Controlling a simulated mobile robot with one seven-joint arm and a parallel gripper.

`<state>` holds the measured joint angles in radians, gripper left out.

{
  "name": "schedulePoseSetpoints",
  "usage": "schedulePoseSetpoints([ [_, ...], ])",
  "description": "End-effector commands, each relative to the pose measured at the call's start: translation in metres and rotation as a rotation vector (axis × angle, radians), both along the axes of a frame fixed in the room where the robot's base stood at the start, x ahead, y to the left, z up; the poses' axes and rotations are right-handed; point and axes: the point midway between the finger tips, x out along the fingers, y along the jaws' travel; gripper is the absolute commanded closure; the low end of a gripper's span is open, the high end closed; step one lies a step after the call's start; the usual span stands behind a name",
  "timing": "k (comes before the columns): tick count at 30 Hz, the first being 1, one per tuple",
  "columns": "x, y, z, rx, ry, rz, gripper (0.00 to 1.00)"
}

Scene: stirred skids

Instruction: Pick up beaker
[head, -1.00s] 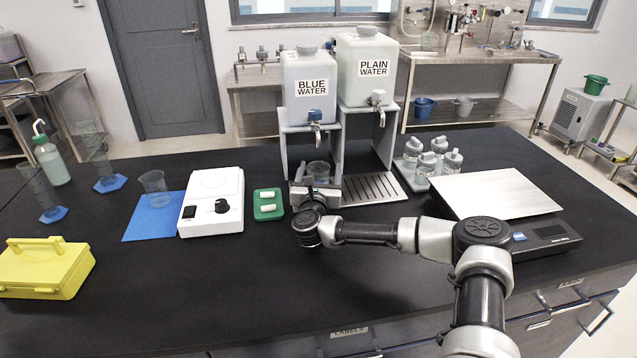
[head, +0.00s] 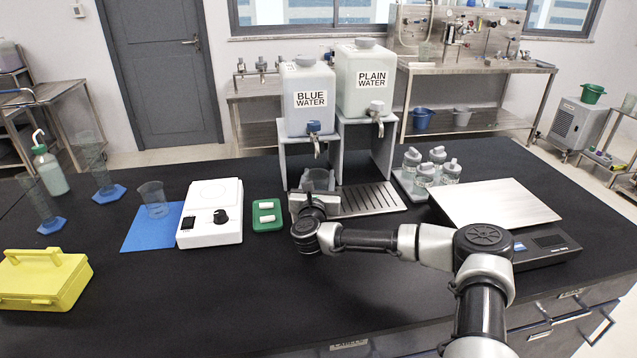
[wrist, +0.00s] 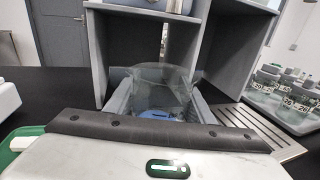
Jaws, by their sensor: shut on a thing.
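A clear beaker (wrist: 160,92) stands upright between the two fingers of my gripper (wrist: 160,105) in the wrist view. Something blue shows low in it or behind its lower part. In the head view the beaker (head: 318,178) shows just beyond my gripper (head: 316,190), in front of the blue water tank's stand. The gripper is shut on the beaker's sides. Whether the beaker's base touches the bench is hidden by my gripper. A second clear beaker (head: 153,196) stands on the blue mat (head: 140,235) to the left.
The blue water tank (head: 308,95) and plain water tank (head: 365,80) stand behind on grey stands. A slotted drip tray (head: 372,200) lies right of the gripper. A green tray (head: 267,222) and white stirrer (head: 205,235) are to its left.

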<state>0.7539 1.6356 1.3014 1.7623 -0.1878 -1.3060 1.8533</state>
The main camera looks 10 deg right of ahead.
Motion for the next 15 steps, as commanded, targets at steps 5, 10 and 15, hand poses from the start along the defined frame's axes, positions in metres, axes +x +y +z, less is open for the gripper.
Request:
schedulePoseSetpoints([
  [5, 0.000, 0.000, 0.028, 0.000, -0.003, 0.001, 0.80],
  [10, -0.036, 0.011, 0.024, 0.001, 0.001, 0.004, 0.80],
  [15, -0.078, 0.022, 0.024, 0.001, 0.001, 0.005, 0.80],
])
